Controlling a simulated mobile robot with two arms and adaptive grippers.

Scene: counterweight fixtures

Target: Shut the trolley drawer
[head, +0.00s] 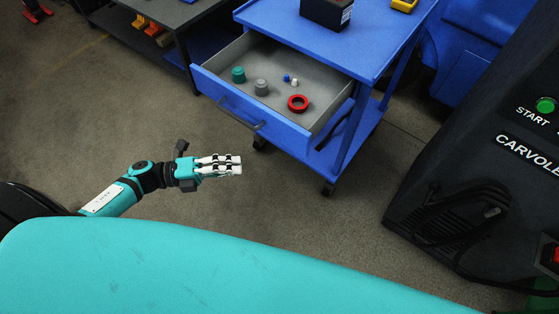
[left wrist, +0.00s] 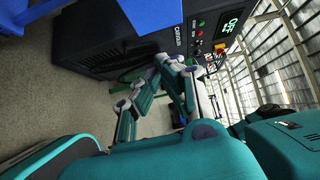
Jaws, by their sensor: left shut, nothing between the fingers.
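The blue trolley (head: 330,55) stands at the top middle of the head view. Its drawer (head: 275,128) is pulled out toward me, with a dark handle (head: 240,112) on the blue front. Inside lie a teal knob (head: 238,75), a grey knob (head: 261,87), a red ring (head: 298,103) and small blue and white pieces. My left gripper (head: 238,165) is shut and empty, in front of the drawer and apart from it, below the handle in the picture. The left wrist view shows the gripper's fingers (left wrist: 178,62). My right gripper is not in view.
A dark machine cabinet (head: 470,150) with a green START button (head: 545,104) stands at the right, its cable hanging on its side. A dark bench (head: 180,25) is behind at the left. A dark box (head: 327,12) sits on the trolley top. Bare floor surrounds my left gripper.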

